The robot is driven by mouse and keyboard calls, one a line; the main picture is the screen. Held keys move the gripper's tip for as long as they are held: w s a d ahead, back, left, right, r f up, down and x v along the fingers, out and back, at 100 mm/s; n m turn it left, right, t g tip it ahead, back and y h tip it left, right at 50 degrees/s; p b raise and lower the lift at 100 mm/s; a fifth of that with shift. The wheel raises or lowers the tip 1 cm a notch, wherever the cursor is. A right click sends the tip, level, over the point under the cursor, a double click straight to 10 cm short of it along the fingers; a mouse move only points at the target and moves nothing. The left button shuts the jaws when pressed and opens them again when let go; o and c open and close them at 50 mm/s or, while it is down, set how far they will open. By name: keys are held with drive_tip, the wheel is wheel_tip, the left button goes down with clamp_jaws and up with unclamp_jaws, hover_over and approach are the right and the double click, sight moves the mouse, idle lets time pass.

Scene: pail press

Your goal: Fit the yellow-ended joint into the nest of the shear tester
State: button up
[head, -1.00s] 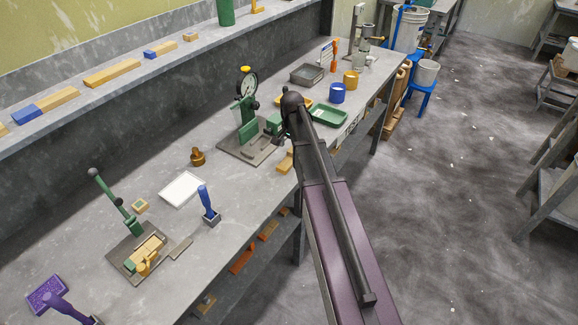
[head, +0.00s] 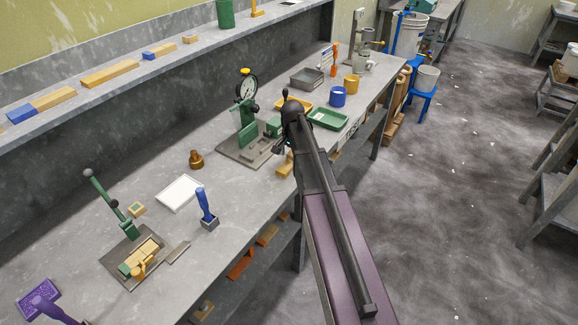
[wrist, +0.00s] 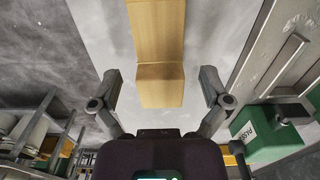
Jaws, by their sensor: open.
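The shear tester (head: 243,118), a green press with a dial gauge on a grey base, stands on the bench left of my arm's end. A wooden joint (head: 286,165) lies at the bench's front edge by the tester's base. In the wrist view a wooden joint (wrist: 158,85) reaches from the top edge down between my fingers; its far end is cut off and no yellow end shows. My gripper (wrist: 160,76) is open, one finger on each side of this wood with gaps. The tester's base (wrist: 275,65) shows at right. I cannot make out the nest clearly.
A green tray (head: 328,119), blue cup (head: 338,97) and yellow cup (head: 351,84) stand beyond my arm's end. A brass weight-like piece (head: 196,159), white tile (head: 180,193) and blue-handled tool (head: 206,210) lie nearer. Blue-ended joints (head: 50,103) rest on the shelf.

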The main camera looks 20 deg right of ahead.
clamp_jaws()
drive_tip(key=shift+r, duration=0.2)
wheel_tip(320, 180, up, 4)
drive_tip(key=p, duration=0.4)
drive_tip(key=shift+f, duration=0.15)
drive_tip(key=s+a+p, duration=0.1)
drive_tip(key=s+a, duration=0.1)
drive_tip(key=s, duration=1.3)
drive_tip(key=shift+s+a+r, duration=0.4)
drive_tip(key=shift+r, duration=0.05)
